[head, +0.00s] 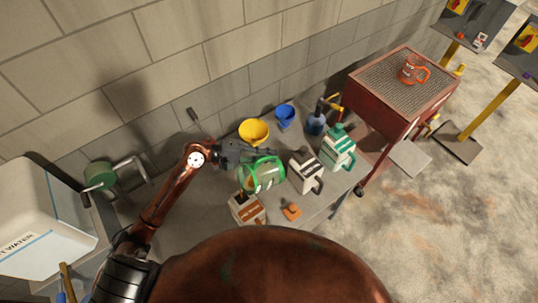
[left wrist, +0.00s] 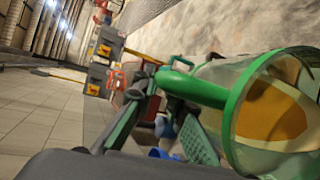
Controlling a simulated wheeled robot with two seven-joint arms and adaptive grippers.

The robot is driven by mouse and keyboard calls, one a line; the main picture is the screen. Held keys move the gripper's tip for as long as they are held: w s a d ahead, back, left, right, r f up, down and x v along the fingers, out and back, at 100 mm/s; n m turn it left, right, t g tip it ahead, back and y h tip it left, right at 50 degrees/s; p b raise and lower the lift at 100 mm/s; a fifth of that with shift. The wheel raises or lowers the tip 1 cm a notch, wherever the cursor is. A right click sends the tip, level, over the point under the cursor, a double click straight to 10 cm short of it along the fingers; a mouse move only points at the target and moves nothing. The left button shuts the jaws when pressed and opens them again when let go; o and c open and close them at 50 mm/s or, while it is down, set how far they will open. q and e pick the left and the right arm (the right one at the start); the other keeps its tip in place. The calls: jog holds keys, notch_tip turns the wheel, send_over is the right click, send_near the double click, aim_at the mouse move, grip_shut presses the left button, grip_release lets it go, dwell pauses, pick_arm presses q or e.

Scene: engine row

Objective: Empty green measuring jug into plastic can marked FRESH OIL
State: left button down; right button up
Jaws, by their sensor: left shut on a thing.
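A clear measuring jug with green rim and handle (head: 266,176) is held above the bench in the head view and looks tilted. My left gripper (head: 256,154) is shut on its green handle. In the left wrist view the jug (left wrist: 285,115) shows amber liquid inside. A white can with brown markings (head: 247,209) stands just below and in front of the jug. A white can with dark markings (head: 304,173) and a white can with green markings (head: 339,149) stand to the right. I cannot read their labels. My right gripper is out of view.
An orange piece (head: 291,211) lies on the grey bench (head: 321,197). A yellow funnel (head: 254,131), a blue funnel (head: 285,116) and a blue oil can (head: 316,122) stand along the wall. A red cart (head: 385,111) carries an orange jug (head: 411,72).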

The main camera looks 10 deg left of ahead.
aim_at(259, 165)
pick_arm(q)
jog(key=shift+s+a+r+h+b, duration=0.1)
jog(key=shift+s+a+h+b, duration=0.45)
jog(key=shift+b, duration=0.55)
dwell(1.0)
jog(key=shift+s+a+f+m+t+h+b, duration=0.2)
jog(key=shift+s+a+m+t+h+b, duration=0.65)
jog(key=shift+b, duration=2.5)
dwell(2.5)
